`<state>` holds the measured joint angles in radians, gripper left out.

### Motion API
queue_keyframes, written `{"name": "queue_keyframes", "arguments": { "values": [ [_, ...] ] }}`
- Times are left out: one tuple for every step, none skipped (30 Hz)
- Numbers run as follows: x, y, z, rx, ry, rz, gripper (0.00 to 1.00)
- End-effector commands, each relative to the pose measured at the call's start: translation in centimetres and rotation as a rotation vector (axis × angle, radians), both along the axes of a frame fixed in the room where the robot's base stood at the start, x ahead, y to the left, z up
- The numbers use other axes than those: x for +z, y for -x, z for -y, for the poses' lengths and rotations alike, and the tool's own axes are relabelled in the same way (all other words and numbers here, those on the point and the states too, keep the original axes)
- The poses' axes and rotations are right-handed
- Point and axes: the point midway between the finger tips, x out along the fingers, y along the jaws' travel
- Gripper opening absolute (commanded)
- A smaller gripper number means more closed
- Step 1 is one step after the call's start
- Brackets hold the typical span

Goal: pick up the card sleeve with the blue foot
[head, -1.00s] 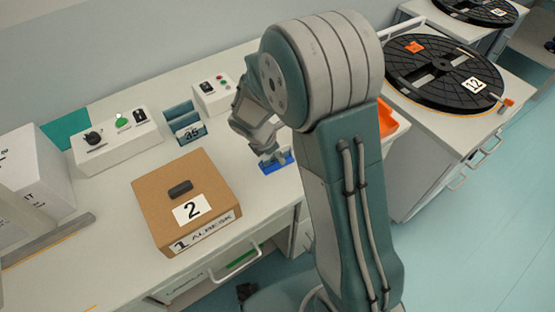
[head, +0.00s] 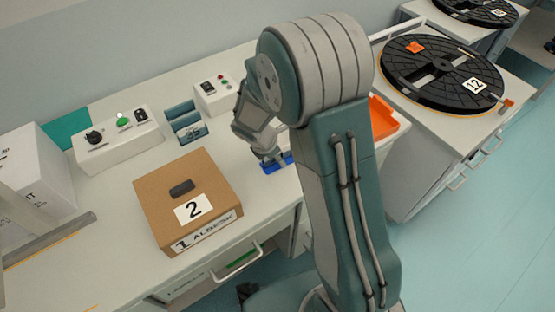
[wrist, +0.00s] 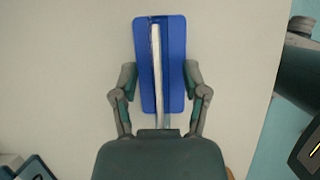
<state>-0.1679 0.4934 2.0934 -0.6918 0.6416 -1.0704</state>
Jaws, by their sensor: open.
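The card sleeve (wrist: 156,65) shows in the wrist view as a thin pale upright strip, seen from above, on a blue rectangular foot (wrist: 176,60). In the head view the blue foot (head: 270,168) stands near the front edge of the white counter, mostly covered by my gripper (head: 268,155). In the wrist view my gripper (wrist: 160,82) is open, with one finger on each side of the sleeve and gaps between the fingers and the pale strip. The fingertips overlap the foot's side edges in this view. I cannot tell their exact height above the foot.
A brown box (head: 190,185) marked 2 stands left of the sleeve. Behind are a control box (head: 118,136), a blue-grey holder (head: 184,122) and a small switch box (head: 212,97). An orange bin (head: 383,118) is right of my arm. A black reel (head: 440,75) lies further right.

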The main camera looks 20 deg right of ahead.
Motion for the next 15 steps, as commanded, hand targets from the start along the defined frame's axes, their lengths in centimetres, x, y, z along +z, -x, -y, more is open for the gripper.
{"name": "queue_keyframes", "arguments": {
  "values": [
    [0.0, 0.0, 0.0, 0.0, 0.0, 0.0, 0.59],
    [0.0, 0.0, 0.0, 0.0, 0.0, 0.0, 0.59],
    [0.0, 0.0, 0.0, 0.0, 0.0, 0.0, 0.59],
    [0.0, 0.0, 0.0, 0.0, 0.0, 0.0, 0.59],
    [0.01, 0.0, 0.0, 0.0, 0.0, 0.0, 0.45],
    [0.01, 0.0, 0.0, 0.0, 0.0, 0.0, 0.27],
    [0.0, 0.0, 0.01, 0.0, 0.0, 0.0, 0.14],
    [0.0, 0.0, 0.01, 0.0, 0.0, 0.0, 0.01],
    [0.01, 0.0, 0.02, 0.0, 0.0, 0.0, 0.0],
    [0.01, 0.0, 0.02, 0.0, 0.0, 0.0, 0.0],
    [0.01, 0.0, 0.02, 0.0, 0.0, 0.0, 0.0],
    [0.0, -0.01, 0.03, 0.0, -0.001, 0.0, 0.0],
    [0.0, -0.01, 0.03, 0.0, -0.001, 0.0, 0.0],
    [0.0, -0.01, 0.03, 0.0, 0.0, 0.0, 0.0],
    [0.0, -0.02, 0.02, 0.0, 0.0, 0.0, 0.0]
  ]
}}
